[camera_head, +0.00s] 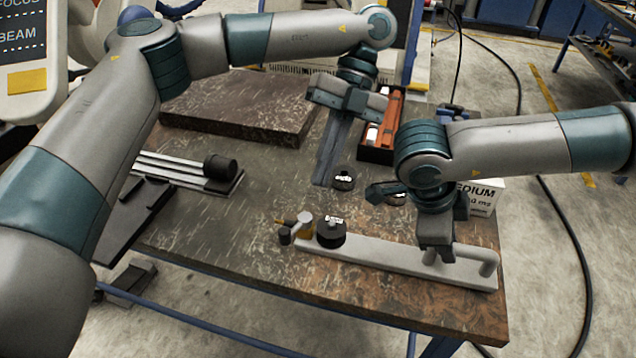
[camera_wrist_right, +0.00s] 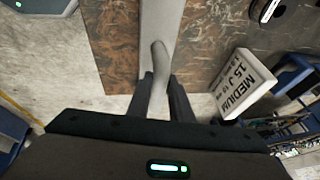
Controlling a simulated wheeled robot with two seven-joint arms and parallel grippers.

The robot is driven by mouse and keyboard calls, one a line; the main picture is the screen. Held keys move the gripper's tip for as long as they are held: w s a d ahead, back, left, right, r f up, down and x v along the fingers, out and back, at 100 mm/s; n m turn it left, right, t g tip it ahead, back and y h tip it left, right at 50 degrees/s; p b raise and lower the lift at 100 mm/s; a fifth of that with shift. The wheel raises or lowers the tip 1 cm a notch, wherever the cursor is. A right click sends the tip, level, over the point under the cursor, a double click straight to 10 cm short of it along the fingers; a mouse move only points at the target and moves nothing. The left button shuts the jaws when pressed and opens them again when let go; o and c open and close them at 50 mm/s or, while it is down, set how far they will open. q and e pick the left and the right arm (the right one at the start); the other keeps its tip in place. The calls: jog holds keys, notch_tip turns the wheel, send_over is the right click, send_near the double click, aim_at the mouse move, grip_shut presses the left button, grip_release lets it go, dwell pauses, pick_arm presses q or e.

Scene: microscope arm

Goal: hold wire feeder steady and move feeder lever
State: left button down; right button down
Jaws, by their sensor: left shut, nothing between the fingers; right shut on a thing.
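The wire feeder looks like a long pale grey bar (camera_head: 385,262) lying on the table's near right part. A black labelled knob (camera_head: 331,233) and a small brass and grey fitting (camera_head: 297,226) sit at its left end. I cannot tell which part is the feeder lever. My right gripper (camera_head: 436,255) is shut on the grey handle (camera_wrist_right: 158,65) near the bar's right end. It also shows in the right wrist view (camera_wrist_right: 158,88), one finger on each side of the handle. My left gripper (camera_head: 323,184) is shut and empty, pointing down behind the knob, apart from the bar.
A white box marked MEDIUM (camera_head: 484,197) stands behind the bar's right end. Black labelled pucks (camera_head: 344,181) lie mid-table. A dark slab (camera_head: 240,105), a tray with orange items (camera_head: 386,120) and a rail with a black cylinder (camera_head: 220,167) occupy the back and left.

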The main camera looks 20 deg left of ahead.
jog(key=shift+r, duration=0.1)
dwell(0.3)
jog(key=c, duration=1.5)
grip_release()
jog(key=v, duration=1.2)
